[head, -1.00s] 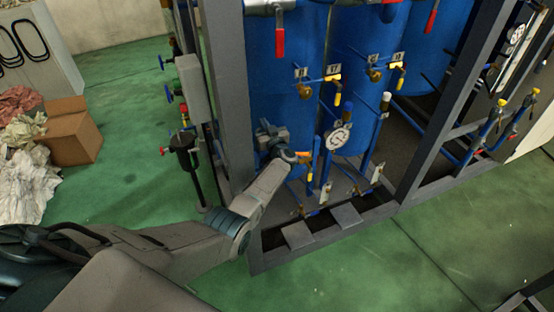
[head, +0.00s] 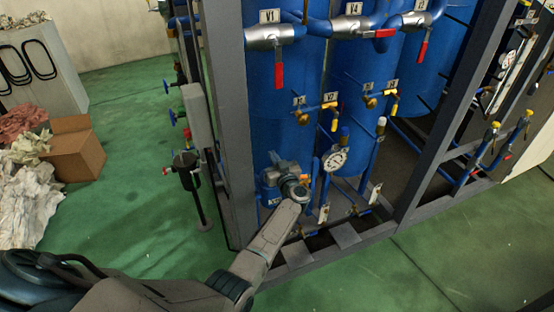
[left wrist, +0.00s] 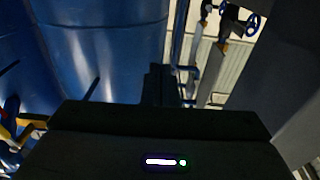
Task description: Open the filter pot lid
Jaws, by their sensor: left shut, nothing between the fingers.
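A dark pot-like cylinder (head: 186,165) with a flat top stands on a thin post just left of the grey frame in the head view. It may be the filter pot; I cannot tell its lid apart from its body. My left gripper (head: 275,160) is in front of the lowest part of the left blue tank, right of the frame upright and apart from the dark pot. It is shut and empty. Its dark fingers (left wrist: 158,84) show in the left wrist view, pointing past a blue tank. My right gripper is out of view.
The grey frame upright (head: 228,130) stands between my left gripper and the dark pot. Blue tanks (head: 285,85), valves and a gauge (head: 335,158) are close by. A cardboard box (head: 75,155) lies at left; green floor is free between.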

